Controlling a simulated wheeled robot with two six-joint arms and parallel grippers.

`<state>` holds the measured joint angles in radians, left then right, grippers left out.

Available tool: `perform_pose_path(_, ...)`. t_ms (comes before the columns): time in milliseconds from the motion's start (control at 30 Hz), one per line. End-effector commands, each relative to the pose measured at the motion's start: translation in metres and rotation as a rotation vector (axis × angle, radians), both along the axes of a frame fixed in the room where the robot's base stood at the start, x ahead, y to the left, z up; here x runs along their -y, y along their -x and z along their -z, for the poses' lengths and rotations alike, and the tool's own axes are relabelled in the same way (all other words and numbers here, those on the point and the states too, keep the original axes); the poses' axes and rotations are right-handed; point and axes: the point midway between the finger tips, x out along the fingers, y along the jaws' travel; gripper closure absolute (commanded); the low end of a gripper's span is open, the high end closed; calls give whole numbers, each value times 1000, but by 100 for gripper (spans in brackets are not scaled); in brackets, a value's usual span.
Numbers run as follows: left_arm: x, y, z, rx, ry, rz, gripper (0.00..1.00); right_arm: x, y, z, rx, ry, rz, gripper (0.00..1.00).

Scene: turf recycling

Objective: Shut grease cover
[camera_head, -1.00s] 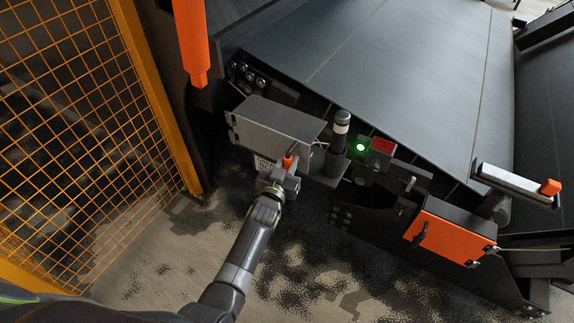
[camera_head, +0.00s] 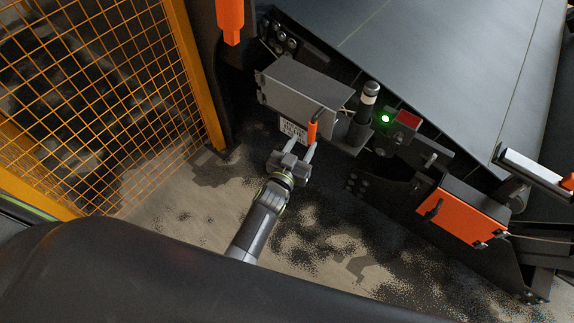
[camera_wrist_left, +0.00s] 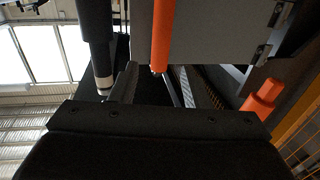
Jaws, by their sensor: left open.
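A grey hinged cover is on the grey box (camera_head: 305,85) left of the black post. Its hinges are on the left side in the head view. An orange handle (camera_head: 312,126) stands out near its right end. In the left wrist view, the grey panel (camera_wrist_left: 215,35) shows with hinges at its right edge, and the orange handle (camera_wrist_left: 163,35) hangs before it. I cannot tell how far the cover is open. My left gripper (camera_head: 298,150) is open and empty just below the handle, its fingers pointing at it. Contact cannot be told. My right gripper is out of view.
A black post (camera_head: 369,97), a green light (camera_head: 385,118) and a red-topped block (camera_head: 407,120) stand right of the box. An orange box (camera_head: 462,217) is further right. Orange mesh fencing (camera_head: 100,90) borders the left. Open floor lies below the gripper.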

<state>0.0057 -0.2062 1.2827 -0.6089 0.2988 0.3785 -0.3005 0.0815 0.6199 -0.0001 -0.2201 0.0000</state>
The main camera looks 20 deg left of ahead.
Motion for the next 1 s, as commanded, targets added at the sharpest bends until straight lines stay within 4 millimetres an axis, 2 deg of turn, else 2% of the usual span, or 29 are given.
perform_pose_path(33, -2, 13, -2, -4, 0, -2, 58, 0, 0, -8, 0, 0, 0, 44)
perform_pose_path(200, -9, 48, -1, -3, 0, -2, 58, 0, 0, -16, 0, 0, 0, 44)
perform_pose_path(400, -14, 79, 0, -2, 0, -1, 58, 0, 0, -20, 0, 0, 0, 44)
perform_pose_path(600, -16, 94, 0, 0, 0, 0, 58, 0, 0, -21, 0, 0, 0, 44)
perform_pose_path(1000, -17, 95, 0, 1, 0, 1, 58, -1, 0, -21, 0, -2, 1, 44)
